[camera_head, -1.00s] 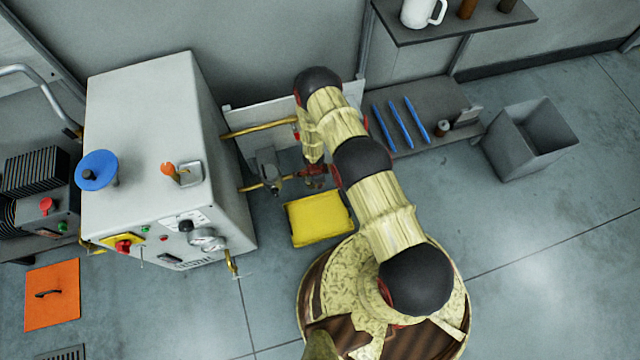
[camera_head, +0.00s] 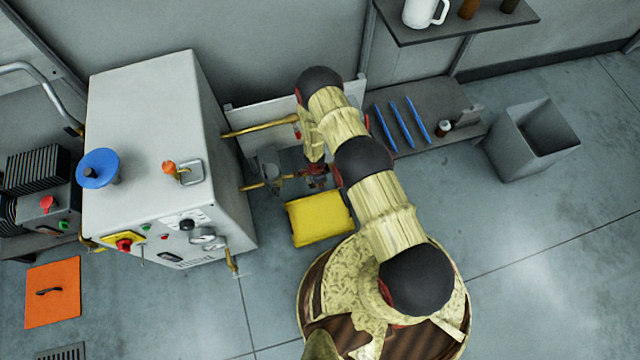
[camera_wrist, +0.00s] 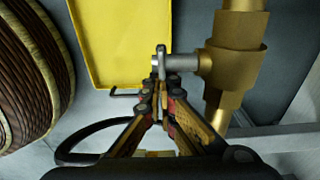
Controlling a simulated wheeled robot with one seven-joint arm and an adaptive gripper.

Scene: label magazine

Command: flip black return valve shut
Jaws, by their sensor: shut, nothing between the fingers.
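The lower brass return pipe (camera_head: 252,187) comes out of the right side of the grey cabinet (camera_head: 140,130). In the wrist view, a brass valve body (camera_wrist: 235,70) on a pipe has a grey stem with a short crosspiece (camera_wrist: 163,63) pointing left. My gripper (camera_wrist: 158,88) is shut and empty, its tips just below that crosspiece; I cannot tell whether they touch. In the head view my gripper (camera_head: 300,176) is small and partly hidden by my arm, beside the lower pipe. I cannot clearly make out the black handle or its angle.
The upper brass pipe (camera_head: 260,127) with a red handle (camera_head: 297,121) runs above. A yellow tray (camera_head: 320,218) lies on the floor below. A shelf with blue rods (camera_head: 402,124) and a grey bin (camera_head: 505,150) stand at right. Open floor lies at lower right.

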